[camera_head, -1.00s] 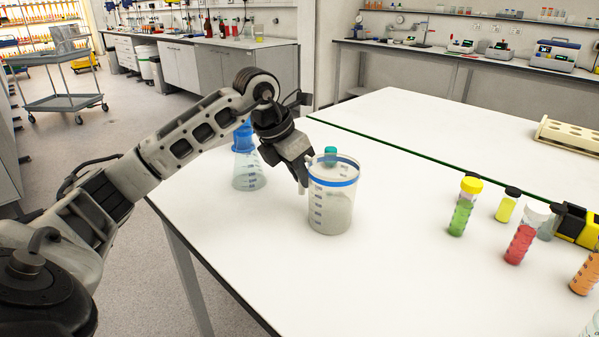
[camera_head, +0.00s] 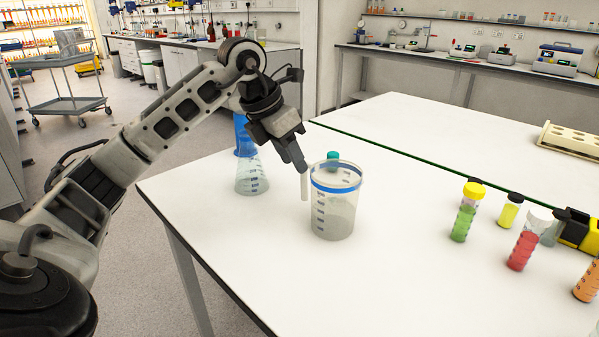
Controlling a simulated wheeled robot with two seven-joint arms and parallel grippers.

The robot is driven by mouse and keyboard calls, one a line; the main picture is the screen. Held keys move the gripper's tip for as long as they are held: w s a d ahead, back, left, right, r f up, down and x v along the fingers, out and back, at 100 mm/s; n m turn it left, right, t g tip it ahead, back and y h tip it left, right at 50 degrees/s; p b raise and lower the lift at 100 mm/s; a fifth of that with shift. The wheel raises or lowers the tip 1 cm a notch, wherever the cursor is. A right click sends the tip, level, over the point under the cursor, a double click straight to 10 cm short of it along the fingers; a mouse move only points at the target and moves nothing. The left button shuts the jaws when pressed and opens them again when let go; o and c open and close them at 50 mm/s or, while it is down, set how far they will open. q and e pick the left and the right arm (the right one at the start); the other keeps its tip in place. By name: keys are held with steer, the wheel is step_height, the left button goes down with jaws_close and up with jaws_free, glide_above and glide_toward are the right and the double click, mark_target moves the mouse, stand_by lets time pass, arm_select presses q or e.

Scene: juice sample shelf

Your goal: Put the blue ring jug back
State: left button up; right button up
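The blue ring jug (camera_head: 333,212) is a clear, graduated beaker with a blue band below its rim and a pale handle on its left side. It stands upright on the white table (camera_head: 400,270). My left gripper (camera_head: 301,168) points down at the jug's upper left, with its fingertips by the top of the handle. The fingers overlap in this view, so their gap is hidden, and I cannot tell whether they touch the handle. My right gripper is not in view.
A blue-topped conical flask (camera_head: 251,178) stands left of the jug, partly behind my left arm. A teal cap (camera_head: 333,155) shows behind the jug. Capped tubes, one green (camera_head: 464,218) and one red (camera_head: 522,248), stand at the right. A tube rack (camera_head: 568,141) is farther back. The table's front is clear.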

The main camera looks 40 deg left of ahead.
arm_select(q)
steer(key=v, duration=0.6)
steer(key=shift+s, duration=0.1)
stand_by(0.4)
